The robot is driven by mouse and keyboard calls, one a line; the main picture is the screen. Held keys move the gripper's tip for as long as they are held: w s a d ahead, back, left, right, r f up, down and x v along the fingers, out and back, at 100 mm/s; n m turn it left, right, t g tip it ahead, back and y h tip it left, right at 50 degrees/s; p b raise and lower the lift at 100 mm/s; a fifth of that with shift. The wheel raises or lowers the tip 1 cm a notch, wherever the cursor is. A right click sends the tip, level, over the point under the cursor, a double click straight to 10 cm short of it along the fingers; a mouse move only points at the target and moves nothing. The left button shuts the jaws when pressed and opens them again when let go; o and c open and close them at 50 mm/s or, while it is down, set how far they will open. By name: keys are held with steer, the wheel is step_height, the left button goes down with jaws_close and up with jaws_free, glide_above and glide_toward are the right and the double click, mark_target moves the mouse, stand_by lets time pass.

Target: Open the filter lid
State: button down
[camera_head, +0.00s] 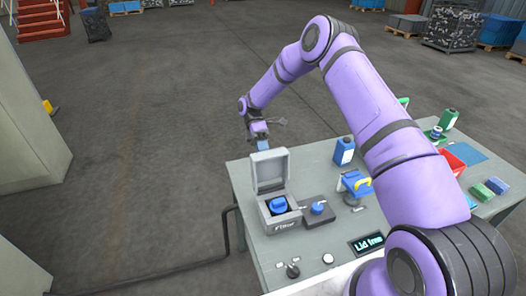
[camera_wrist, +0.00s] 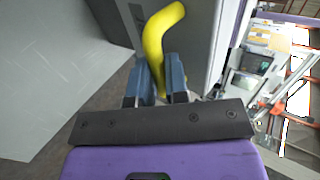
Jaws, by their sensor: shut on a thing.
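The filter box (camera_head: 283,224), labelled "Filter", stands on the grey table with its lid (camera_head: 269,170) raised roughly upright at the back. A blue round part (camera_head: 279,205) shows inside the open box. My gripper (camera_head: 262,144) is just behind and above the lid's top edge. In the wrist view, the blue fingers of my gripper (camera_wrist: 160,78) are shut on a yellow handle (camera_wrist: 161,30), which lies in front of a grey panel. The place where the handle joins the lid is hidden in the head view.
On the table (camera_head: 244,180) are a blue-capped part on a dark plate (camera_head: 319,211), a blue bottle (camera_head: 344,151), a blue fixture with a yellow handle (camera_head: 356,184) and a red bin (camera_head: 453,162). Open floor lies left.

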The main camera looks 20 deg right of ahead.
steer(key=c, duration=1.1)
jaws_free()
steer(key=shift+s+f, duration=0.15)
steer(key=shift+f, duration=0.1)
steer(key=shift+r, duration=0.1)
steer(key=v, duration=1.1)
steer(key=shift+d, duration=0.1)
